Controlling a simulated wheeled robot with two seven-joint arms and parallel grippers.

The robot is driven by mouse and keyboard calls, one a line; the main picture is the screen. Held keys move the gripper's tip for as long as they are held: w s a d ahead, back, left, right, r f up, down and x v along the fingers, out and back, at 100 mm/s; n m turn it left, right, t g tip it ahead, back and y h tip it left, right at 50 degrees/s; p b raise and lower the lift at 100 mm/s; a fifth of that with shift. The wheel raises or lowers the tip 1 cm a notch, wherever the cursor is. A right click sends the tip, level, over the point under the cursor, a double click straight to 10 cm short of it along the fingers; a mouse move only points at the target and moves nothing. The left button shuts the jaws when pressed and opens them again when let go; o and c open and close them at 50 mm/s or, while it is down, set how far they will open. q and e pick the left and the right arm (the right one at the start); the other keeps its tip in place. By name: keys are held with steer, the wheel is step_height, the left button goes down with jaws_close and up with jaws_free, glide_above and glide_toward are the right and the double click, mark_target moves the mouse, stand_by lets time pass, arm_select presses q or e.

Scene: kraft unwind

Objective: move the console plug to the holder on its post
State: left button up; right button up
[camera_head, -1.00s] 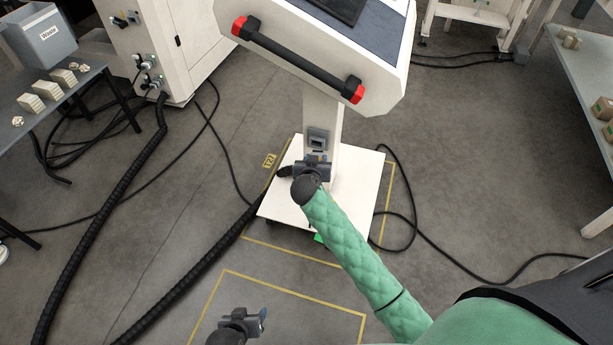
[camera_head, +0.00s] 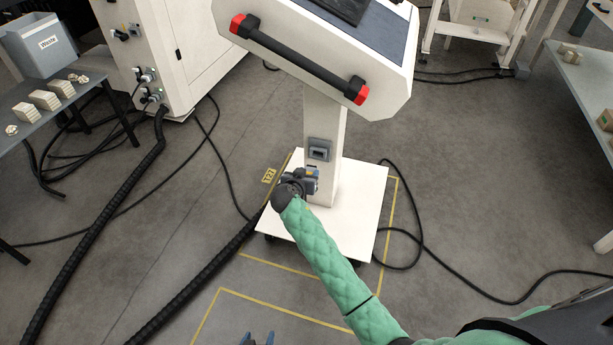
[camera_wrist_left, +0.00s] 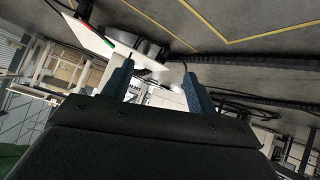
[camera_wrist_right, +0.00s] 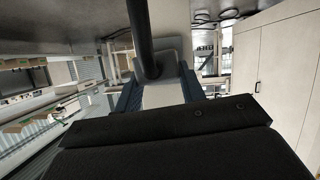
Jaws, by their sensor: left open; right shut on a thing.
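The console (camera_head: 300,60) stands on a white post (camera_head: 325,180), with the grey holder (camera_head: 319,149) on the post's near face. My right gripper (camera_head: 306,180) is just below the holder, close to the post. In the right wrist view it is shut on the grey console plug (camera_wrist_right: 165,92), with a thick black cable (camera_wrist_right: 143,35) running from it. The plug is mostly hidden by the gripper in the head view. The plug looks apart from the holder, though the exact gap cannot be told. My left gripper (camera_head: 258,338) is open and empty at the bottom edge; its spread fingers show in the left wrist view (camera_wrist_left: 155,88).
The post rises from a white base plate (camera_head: 352,225) inside yellow floor lines. A black corrugated hose (camera_head: 200,290) and a thin cable (camera_head: 440,265) lie on the floor.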

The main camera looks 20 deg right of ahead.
mark_target(311, 166)
steer(key=shift+w+d, duration=0.45)
steer(key=shift+w, duration=0.15)
steer(key=shift+w+d, duration=0.2)
steer(key=shift+w, duration=0.1)
steer(key=shift+w+d, duration=0.35)
steer(key=shift+w, duration=0.15)
steer(key=shift+w+d+b, duration=0.25)
steer(key=shift+w+b, duration=0.1)
arm_select(q)
steer(key=w+r+t, duration=0.3)
steer(key=w+r, duration=0.2)
steer(key=r, duration=0.2)
steer(key=shift+w+d+r, duration=0.25)
steer(key=shift+w+d, duration=0.05)
steer(key=shift+d, duration=0.05)
arm_select(e)
steer(key=shift+w, duration=0.1)
arm_select(q)
steer(key=shift+r, duration=0.1)
arm_select(e)
steer(key=shift+w+d, duration=0.1)
